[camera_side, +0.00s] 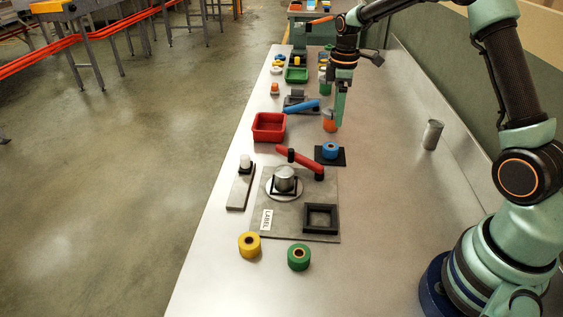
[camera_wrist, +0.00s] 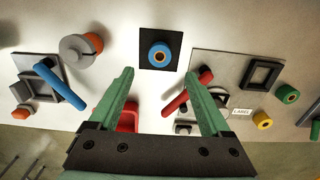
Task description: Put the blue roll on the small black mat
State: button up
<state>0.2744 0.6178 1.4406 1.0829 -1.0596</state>
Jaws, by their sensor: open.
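The blue roll (camera_side: 330,149) sits upright on the small black mat (camera_side: 342,161), to the right of the red lever. In the wrist view the roll (camera_wrist: 160,54) lies within the edges of the mat (camera_wrist: 147,34), with bare mat around it. My gripper (camera_side: 338,123) is up and farther along the table than the roll, apart from it. In the wrist view my gripper (camera_wrist: 159,75) is open, with nothing between its two green fingers, and the roll shows beyond the fingertips.
A grey plate (camera_side: 322,179) with a red lever (camera_side: 300,161), a metal cylinder and a black square frame lies nearer the camera. Yellow (camera_side: 249,245) and green (camera_side: 299,257) rolls stand in front of it. A red bin (camera_side: 268,127) is left. The table's right side is mostly clear around a grey cup (camera_side: 432,135).

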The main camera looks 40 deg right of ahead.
jog(key=s+a+r+m+t, duration=0.35)
jog(key=s+a+r, duration=0.5)
jog(key=r, duration=0.35)
jog(key=s+a+m+t, duration=0.2)
jog(key=s+a+m, duration=0.2)
jog(key=s, duration=0.6)
jog(key=shift+a+r+m, duration=0.15)
jog(key=shift+a+m, duration=0.2)
jog(key=shift+m, duration=0.4)
